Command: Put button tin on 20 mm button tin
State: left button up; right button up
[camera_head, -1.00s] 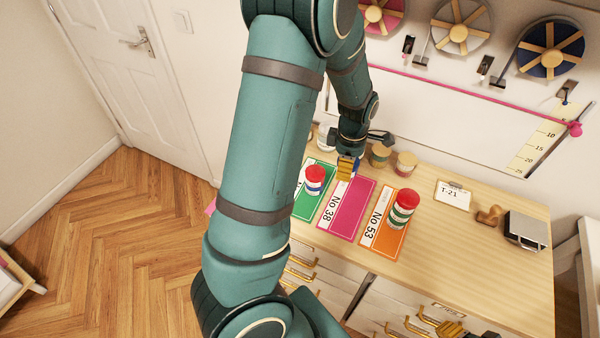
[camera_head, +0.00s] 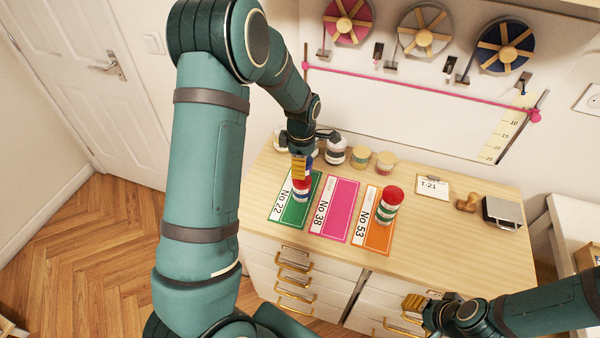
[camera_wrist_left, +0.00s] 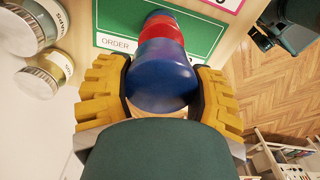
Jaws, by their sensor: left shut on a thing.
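My left gripper (camera_head: 300,168) is shut on a blue tin (camera_wrist_left: 160,75), whose two sides meet the yellow fingers in the left wrist view. The gripper hides most of this tin in the head view. A red-lidded tin (camera_head: 301,190) with blue and white bands stands on the green card No 22 (camera_head: 287,214), directly under the held tin. Its red lid (camera_wrist_left: 163,35) shows just beyond the blue tin in the wrist view. I cannot tell whether the two tins touch. My right gripper (camera_head: 424,306) is low at the right, by the drawers; its finger opening is unclear.
A red-and-green tin stack (camera_head: 390,203) stands on the orange card No 53 (camera_head: 377,240). The pink card No 38 (camera_head: 340,205) is bare. Several jars, including a white one (camera_head: 336,152), line the back. A clipboard (camera_head: 432,188) and a stamp (camera_head: 468,203) lie at the right.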

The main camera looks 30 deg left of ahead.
pick_arm(q)
notch_tip(320, 180, down, 3)
jog(key=shift+f, duration=0.4)
jog(key=o, duration=1.3)
jog(key=shift+f, duration=0.1)
jog(key=shift+c, duration=0.2)
